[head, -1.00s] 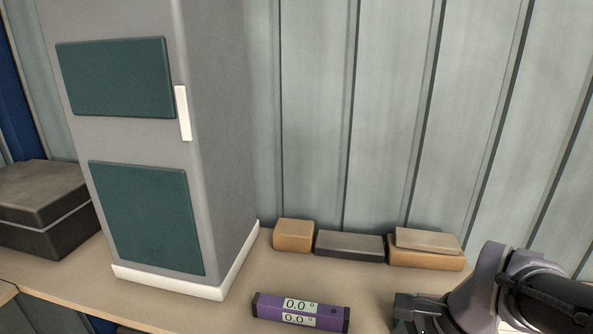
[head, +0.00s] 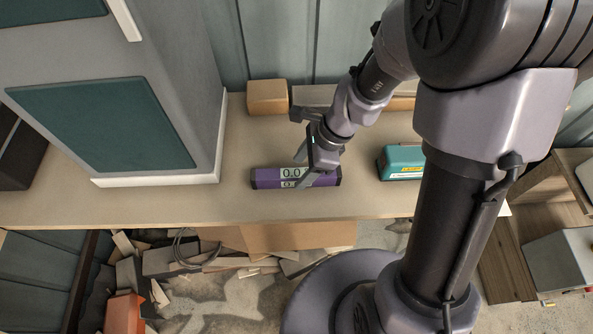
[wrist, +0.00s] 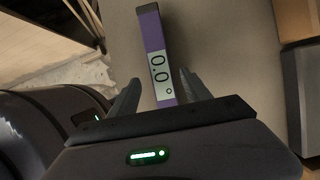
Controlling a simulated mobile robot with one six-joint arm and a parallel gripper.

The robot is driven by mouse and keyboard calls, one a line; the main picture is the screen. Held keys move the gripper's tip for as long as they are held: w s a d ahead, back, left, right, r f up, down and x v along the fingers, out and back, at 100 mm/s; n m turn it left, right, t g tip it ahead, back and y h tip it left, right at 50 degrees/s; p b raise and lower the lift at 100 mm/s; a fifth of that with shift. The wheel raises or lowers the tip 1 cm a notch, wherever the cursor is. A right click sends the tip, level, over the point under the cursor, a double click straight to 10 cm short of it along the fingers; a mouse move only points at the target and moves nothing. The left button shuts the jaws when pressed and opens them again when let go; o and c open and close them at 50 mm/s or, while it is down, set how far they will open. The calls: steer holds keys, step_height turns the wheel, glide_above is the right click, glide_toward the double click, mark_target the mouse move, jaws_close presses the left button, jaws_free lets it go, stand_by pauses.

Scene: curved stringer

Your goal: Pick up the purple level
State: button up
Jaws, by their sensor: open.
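The purple level (head: 262,179) lies flat near the front edge of the workbench, with pale display panels reading 0.0. My gripper (head: 301,168) is over its right half, and my fingers and wrist cover part of the level. In the wrist view the level (wrist: 152,35) runs up from between the two fingers of my open gripper (wrist: 160,88). One finger stands on each side of it, with a gap visible. I cannot tell how far the fingertips are above the bench.
A grey cabinet (head: 185,75) with dark green panels stands left on the workbench (head: 120,205). A tan box (head: 267,97) and a dark grey box (head: 312,95) stand at the back wall. A teal case (head: 402,163) is right of the level. Scrap lies on the floor below.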

mark_target(297, 173)
steer(key=x, duration=0.3)
steer(key=shift+w+a+f, duration=0.1)
steer(key=shift+w+a, duration=0.1)
steer(key=shift+w, duration=0.1)
steer(key=shift+s+d, duration=0.15)
steer(key=shift+s, duration=0.1)
steer(key=c, duration=0.5)
steer(key=shift+w, duration=0.1)
jaws_close()
